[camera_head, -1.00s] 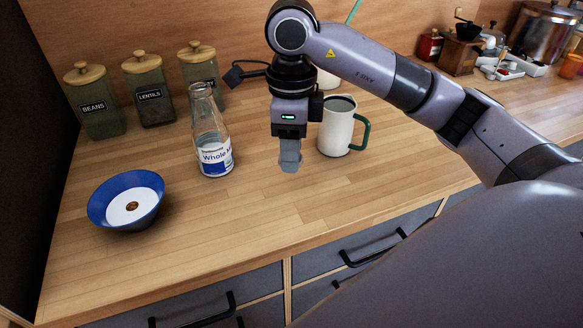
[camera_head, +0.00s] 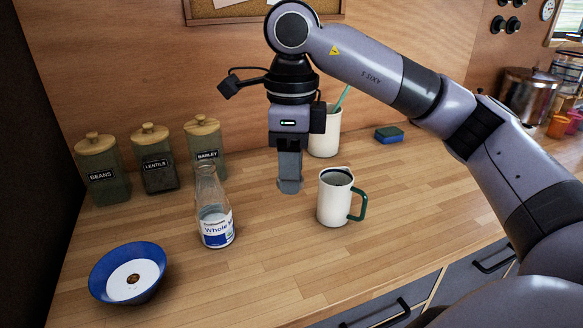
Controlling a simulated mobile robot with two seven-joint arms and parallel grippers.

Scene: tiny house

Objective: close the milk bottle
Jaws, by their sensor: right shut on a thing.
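The milk bottle (camera_head: 215,218) is clear glass with a white and blue "Whole Milk" label. It stands upright on the wooden counter at left of centre, and its narrow mouth shows no cap. My right gripper (camera_head: 290,186) points straight down above the counter, to the right of the bottle and apart from it. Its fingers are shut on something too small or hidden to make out. A loose bottle cap cannot be picked out elsewhere. My left gripper is not in view.
A white mug (camera_head: 333,203) with a green handle stands right of the gripper. A blue bowl (camera_head: 107,265) sits at the front left. Green canisters (camera_head: 158,172) line the wall. A white utensil pot (camera_head: 325,140) and sponge (camera_head: 390,134) are behind.

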